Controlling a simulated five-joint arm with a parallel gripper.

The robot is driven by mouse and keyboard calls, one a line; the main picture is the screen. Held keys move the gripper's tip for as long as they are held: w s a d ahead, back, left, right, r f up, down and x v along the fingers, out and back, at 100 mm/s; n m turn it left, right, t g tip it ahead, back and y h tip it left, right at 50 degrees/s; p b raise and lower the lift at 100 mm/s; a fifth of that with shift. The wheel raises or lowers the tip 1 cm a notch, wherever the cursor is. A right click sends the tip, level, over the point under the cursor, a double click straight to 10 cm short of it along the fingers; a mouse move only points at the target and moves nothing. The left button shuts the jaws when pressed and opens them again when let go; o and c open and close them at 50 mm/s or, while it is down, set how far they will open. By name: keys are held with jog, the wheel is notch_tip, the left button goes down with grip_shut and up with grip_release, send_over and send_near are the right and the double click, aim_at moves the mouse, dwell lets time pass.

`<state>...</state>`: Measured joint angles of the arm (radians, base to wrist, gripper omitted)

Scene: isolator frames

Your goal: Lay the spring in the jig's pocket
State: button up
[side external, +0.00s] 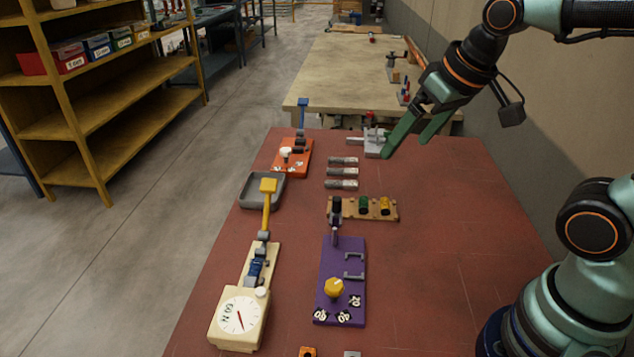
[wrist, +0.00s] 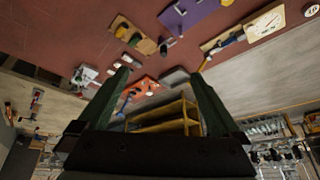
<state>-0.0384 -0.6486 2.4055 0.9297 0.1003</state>
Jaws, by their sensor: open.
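My gripper (side external: 405,148) is open and empty, raised above the far right of the red bench. Its two green fingers also show apart in the wrist view (wrist: 161,75). A wooden rack (side external: 350,214) at mid-bench holds small black (side external: 336,205), green (side external: 363,204) and yellow (side external: 384,206) cylinders that look like springs; I cannot tell which one the task means. The purple fixture (side external: 328,258) with a yellow knob and grey brackets lies nearer the camera and may be the jig. I cannot make out its pocket. The rack also shows in the wrist view (wrist: 147,47).
Several grey parts (side external: 342,172) lie beyond the rack. A grey fixture (side external: 374,146) stands near my gripper. An orange fixture (side external: 302,166), a grey tray (side external: 248,197) and a cream dial tester (side external: 238,320) line the left. The right side of the bench is clear.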

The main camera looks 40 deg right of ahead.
jog(key=shift+s+d+f, duration=0.25)
jog(key=shift+s+d, duration=0.1)
jog(key=shift+s, duration=0.1)
jog(key=shift+s+d+f+n, duration=0.2)
jog(key=shift+s+f+n, duration=0.05)
jog(key=shift+n, duration=0.05)
jog(key=c, duration=0.6)
jog(key=n+g, duration=0.5)
jog(key=n, duration=2.2)
send_over(255, 262)
notch_tip(255, 262, down, 12)
jog(key=r, duration=0.1)
notch_tip(255, 262, down, 13)
jog(key=shift+r, duration=0.2)
